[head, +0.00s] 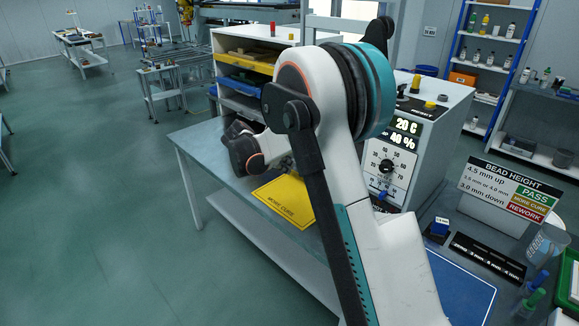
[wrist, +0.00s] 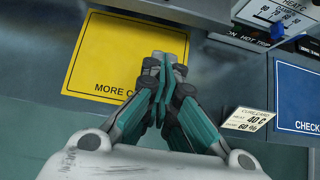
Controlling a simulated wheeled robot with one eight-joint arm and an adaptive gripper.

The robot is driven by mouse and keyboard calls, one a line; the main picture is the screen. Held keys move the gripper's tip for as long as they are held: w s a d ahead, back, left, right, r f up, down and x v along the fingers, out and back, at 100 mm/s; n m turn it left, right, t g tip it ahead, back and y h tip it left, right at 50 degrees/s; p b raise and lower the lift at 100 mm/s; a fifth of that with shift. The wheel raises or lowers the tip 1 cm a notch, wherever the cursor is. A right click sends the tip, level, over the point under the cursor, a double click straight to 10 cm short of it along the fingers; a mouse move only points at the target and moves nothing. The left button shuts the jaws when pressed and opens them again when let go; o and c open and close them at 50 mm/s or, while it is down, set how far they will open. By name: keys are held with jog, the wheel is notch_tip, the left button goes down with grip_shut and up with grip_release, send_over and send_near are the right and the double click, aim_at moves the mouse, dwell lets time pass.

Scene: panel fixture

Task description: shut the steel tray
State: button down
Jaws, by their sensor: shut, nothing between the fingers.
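The cabinet in the head view holds stacked pull-out trays: a yellow one (head: 247,63), a blue one (head: 240,85), and a grey one that looks like the steel tray (head: 238,103) below. The steel tray seems to stick out some way, but my arm hides its right part, so I cannot tell how far. My gripper (wrist: 163,62) is shut and empty in the wrist view, over the yellow mat. In the head view my arm mostly hides the gripper. It is in front of the cabinet, below and right of the steel tray, apart from it.
The yellow "MORE CURE" mat (head: 284,200) lies flat on the bench (head: 200,147). A control panel with a dial (head: 386,166) stands right of my arm. A blue mat (head: 462,290) and a bead height sign (head: 508,190) are further right.

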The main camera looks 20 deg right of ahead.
jog(key=w+d+f+b, duration=0.3)
jog(key=d+f, duration=0.2)
jog(key=d, duration=0.4)
jog(key=shift+f, duration=0.25)
jog(key=shift+w, duration=0.15)
jog(key=w+d, duration=0.2)
jog(key=d, duration=0.5)
jog(key=w+d+p, duration=0.1)
jog(key=w+d, duration=0.2)
jog(key=d, duration=0.4)
jog(key=w+d+p, duration=0.1)
jog(key=w+d, duration=0.2)
jog(key=d, duration=0.5)
jog(key=shift+d, duration=0.15)
jog(key=shift+r, duration=0.1)
